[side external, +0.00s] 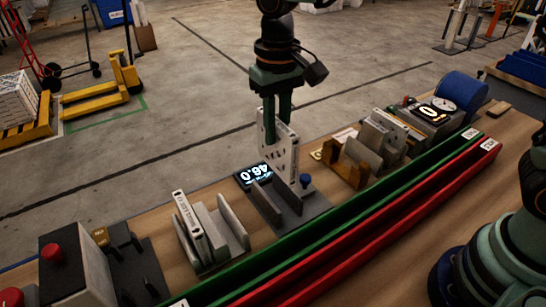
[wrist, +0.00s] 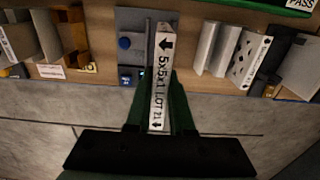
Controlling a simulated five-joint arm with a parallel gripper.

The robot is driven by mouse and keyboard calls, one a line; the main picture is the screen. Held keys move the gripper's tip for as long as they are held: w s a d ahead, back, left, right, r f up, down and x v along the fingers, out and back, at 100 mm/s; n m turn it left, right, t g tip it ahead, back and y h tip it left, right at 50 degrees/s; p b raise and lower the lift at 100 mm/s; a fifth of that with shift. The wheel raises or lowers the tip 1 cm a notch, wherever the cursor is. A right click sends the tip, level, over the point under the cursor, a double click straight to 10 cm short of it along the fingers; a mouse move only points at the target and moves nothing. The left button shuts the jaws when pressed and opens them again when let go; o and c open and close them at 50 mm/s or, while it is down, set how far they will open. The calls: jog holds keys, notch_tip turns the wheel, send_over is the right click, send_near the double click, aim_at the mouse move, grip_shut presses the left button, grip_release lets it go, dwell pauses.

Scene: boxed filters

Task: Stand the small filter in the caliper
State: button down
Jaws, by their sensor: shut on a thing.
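A white boxed filter (side external: 290,158), with a perforated face, is held upright between the fingers of my gripper (side external: 277,112). In the wrist view, its edge (wrist: 162,75) shows a size and lot label with black arrows, and my gripper's fingers (wrist: 160,108) close on both sides. The caliper (side external: 265,200) has upright grey plates, a lit display and a blue knob (side external: 305,180). The filter's lower end is at the caliper, close to its plates. I cannot tell whether it touches the caliper's floor. The caliper also shows in the wrist view (wrist: 133,22), beside the filter.
A grey rack (side external: 228,238) holding another white filter (side external: 188,228) stands left of the caliper. A brown holder (side external: 345,165) with several panels stands to the right. Green (side external: 330,215) and red (side external: 400,215) rails run along the front. A red-button box (side external: 75,265) is at far left.

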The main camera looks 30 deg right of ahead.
aim_at(277, 172)
jog(key=shift+f, duration=0.15)
jog(key=shift+f, duration=2.25)
jog(key=shift+f, duration=0.25)
jog(key=shift+f, duration=0.35)
jog(key=shift+f, duration=2.15)
jog(key=shift+f, duration=0.35)
jog(key=shift+f, duration=0.4)
dwell(0.3)
